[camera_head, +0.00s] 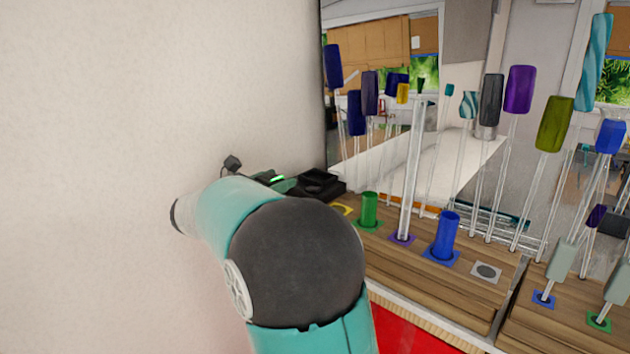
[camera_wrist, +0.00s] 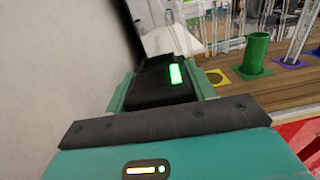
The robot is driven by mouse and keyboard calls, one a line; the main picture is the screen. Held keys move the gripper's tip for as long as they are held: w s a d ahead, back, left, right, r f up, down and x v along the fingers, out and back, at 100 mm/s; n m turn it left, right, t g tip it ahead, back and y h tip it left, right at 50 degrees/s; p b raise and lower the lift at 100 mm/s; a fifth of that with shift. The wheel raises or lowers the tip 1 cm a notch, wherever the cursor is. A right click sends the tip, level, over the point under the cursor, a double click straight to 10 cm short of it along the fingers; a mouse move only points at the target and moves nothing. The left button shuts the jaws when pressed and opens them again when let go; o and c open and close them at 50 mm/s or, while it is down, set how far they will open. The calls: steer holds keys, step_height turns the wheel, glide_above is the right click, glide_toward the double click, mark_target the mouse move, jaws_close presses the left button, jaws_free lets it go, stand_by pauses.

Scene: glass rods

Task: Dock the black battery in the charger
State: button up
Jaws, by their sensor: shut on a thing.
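The black battery (camera_wrist: 155,84) shows in the wrist view with a lit green strip on its top. My gripper (camera_wrist: 160,90) is shut on it, with a teal finger on either side. In the head view my gripper (camera_head: 283,184) is small and partly hidden behind my own arm; a green light shows there. A black tray-like object, which looks like the charger (camera_head: 322,183), sits against the wall corner, just right of my gripper. In the wrist view the battery blocks what lies beyond it, so I cannot tell whether battery and charger touch.
A wooden bench (camera_head: 430,282) holds a green cup (camera_head: 369,209), a blue cup (camera_head: 446,236) and a clear tube (camera_head: 413,170) on coloured squares. Several tall glass rods with coloured ends stand along its back. A plain wall (camera_head: 150,90) is close on the left.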

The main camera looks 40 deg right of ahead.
steer(key=r, duration=0.1)
steer(key=w+r, duration=0.1)
steer(key=r, duration=0.1)
steer(key=shift+r, duration=0.15)
steer(key=shift+d+r+n+t, duration=0.25)
steer(key=shift+r+n+t, duration=0.05)
steer(key=d, duration=0.5)
steer(key=w+d, duration=0.1)
steer(key=d, duration=1)
steer(key=shift+w+d, duration=0.15)
steer(key=shift+d, duration=0.25)
steer(key=f, duration=0.3)
steer(key=shift+w+d+f, duration=0.1)
steer(key=shift+d+f, duration=0.1)
steer(key=shift+f, duration=0.2)
steer(key=o, duration=1.3)
